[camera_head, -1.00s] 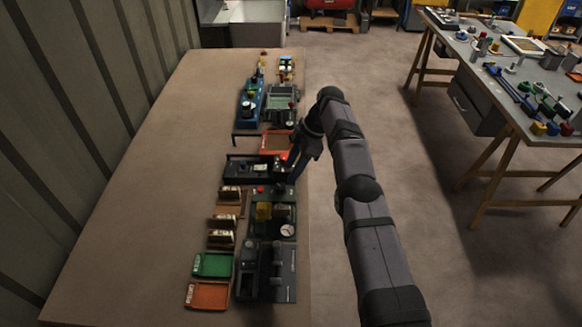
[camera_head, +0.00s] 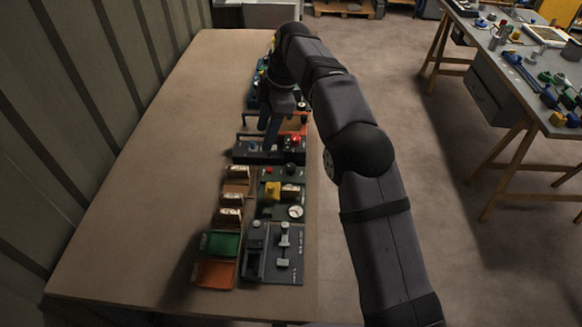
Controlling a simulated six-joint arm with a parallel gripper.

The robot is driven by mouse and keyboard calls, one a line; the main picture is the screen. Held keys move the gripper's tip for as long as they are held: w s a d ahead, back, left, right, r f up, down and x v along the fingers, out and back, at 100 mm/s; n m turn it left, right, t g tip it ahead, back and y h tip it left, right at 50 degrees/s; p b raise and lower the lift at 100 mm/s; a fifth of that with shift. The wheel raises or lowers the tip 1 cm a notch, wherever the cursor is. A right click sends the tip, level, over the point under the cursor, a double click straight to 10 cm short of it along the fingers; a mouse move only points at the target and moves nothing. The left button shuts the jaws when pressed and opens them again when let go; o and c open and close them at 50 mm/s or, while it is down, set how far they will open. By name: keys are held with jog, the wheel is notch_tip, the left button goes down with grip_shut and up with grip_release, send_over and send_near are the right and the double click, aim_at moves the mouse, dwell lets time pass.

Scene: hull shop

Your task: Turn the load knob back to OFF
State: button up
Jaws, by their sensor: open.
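My gripper (camera_head: 270,128) points down over a black panel (camera_head: 242,154) near the middle of the row of devices. Its fingers hide part of that panel, and I see nothing held between them. A red knob or button (camera_head: 295,140) shows on the panel just right of the fingers. I cannot tell which part is the load knob, and no OFF mark can be read. I cannot tell whether the fingers touch the panel.
A green panel with a yellow block (camera_head: 272,191) and a round dial (camera_head: 295,211) stands nearer. A grey lever panel (camera_head: 289,268), small card holders, a green tray (camera_head: 220,243) and an orange tray (camera_head: 213,275) lie closer. The table's left side (camera_head: 150,180) is clear.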

aim_at(291, 167)
jog(key=d+f+m+h, duration=0.1)
jog(key=d+f+m, duration=0.1)
jog(key=f+m, duration=0.1)
jog(key=s+d+f+m+t+h, duration=0.1)
jog(key=d+f+m, duration=0.2)
jog(key=f+m, duration=0.1)
jog(key=s+d+f+m+h, duration=0.1)
jog(key=d+f+m, duration=0.1)
jog(key=f, duration=0.3)
jog(key=shift+s+d+m+t, duration=0.1)
jog(key=shift+d+m+t, duration=0.25)
jog(key=shift+m, duration=0.45)
jog(key=w+m+t, duration=0.1)
jog(key=m, duration=0.2)
jog(key=w+a+m, duration=0.1)
jog(key=w+m, duration=0.1)
jog(key=m, duration=0.1)
jog(key=w+m+t, duration=0.1)
jog(key=m, duration=0.2)
jog(key=shift+w+a+r+m+t, duration=0.15)
jog(key=shift+w+m+t, duration=0.15)
jog(key=shift+w+t, duration=0.1)
jog(key=shift+p+x, duration=1.3)
jog(key=shift+x, duration=2.3)
jog(key=shift+s+a, duration=0.1)
jog(key=shift+a, duration=0.05)
